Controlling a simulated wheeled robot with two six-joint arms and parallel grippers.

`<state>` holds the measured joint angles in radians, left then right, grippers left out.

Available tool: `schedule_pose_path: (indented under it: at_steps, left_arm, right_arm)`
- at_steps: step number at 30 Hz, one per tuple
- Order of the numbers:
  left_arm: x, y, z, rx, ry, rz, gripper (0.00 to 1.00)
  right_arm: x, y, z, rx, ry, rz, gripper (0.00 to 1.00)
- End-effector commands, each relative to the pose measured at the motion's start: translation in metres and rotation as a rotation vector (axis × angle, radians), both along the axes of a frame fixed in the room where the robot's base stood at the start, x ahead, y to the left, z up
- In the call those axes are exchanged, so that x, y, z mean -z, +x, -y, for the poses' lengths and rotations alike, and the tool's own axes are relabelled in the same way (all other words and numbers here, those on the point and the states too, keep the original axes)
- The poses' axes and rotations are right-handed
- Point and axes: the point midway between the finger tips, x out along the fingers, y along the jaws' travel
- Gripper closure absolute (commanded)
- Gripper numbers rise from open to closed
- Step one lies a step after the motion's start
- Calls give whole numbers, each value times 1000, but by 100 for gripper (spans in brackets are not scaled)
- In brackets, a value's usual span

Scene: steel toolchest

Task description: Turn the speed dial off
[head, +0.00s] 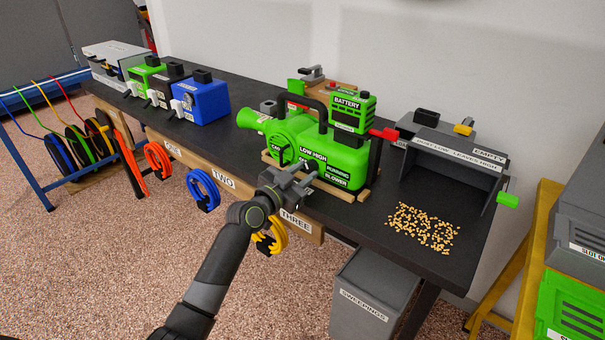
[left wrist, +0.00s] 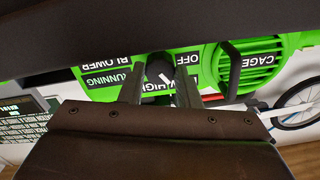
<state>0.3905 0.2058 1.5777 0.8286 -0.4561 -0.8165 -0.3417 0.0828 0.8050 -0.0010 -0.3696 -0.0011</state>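The green blower (head: 318,158) stands on a wooden base at the middle of the dark bench. Its front carries OFF, LOW, HIGH, RUNNING and BLOWER labels. The small dark speed dial (left wrist: 161,74) with a pale pointer line shows in the left wrist view, beside the OFF and HIGH lettering. My left gripper (head: 303,181) is at the blower's front and hides the dial in the head view. Its two fingers (left wrist: 160,84) stand apart, on either side of the dial; I cannot tell whether they touch it. My right gripper is not in view.
A green battery (head: 350,110) and a red lever (head: 384,134) are on the blower. A grey open-fronted bin (head: 450,165) and scattered yellow pellets (head: 424,228) lie to the right. Blue (head: 203,100) and other coloured boxes stand left. A grey sweepings bin (head: 372,290) is below.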

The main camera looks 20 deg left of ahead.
Motion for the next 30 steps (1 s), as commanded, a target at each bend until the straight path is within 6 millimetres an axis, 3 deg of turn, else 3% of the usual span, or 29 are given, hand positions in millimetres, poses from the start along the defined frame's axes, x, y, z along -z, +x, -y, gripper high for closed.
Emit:
schedule_pose_path:
  at_steps: [14,30]
  left_arm:
    - [0,0,0,0,-84,-32,93]
    - [-1,-1,0,-5,-522,-194,93]
  right_arm:
    - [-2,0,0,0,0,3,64]
    - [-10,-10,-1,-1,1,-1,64]
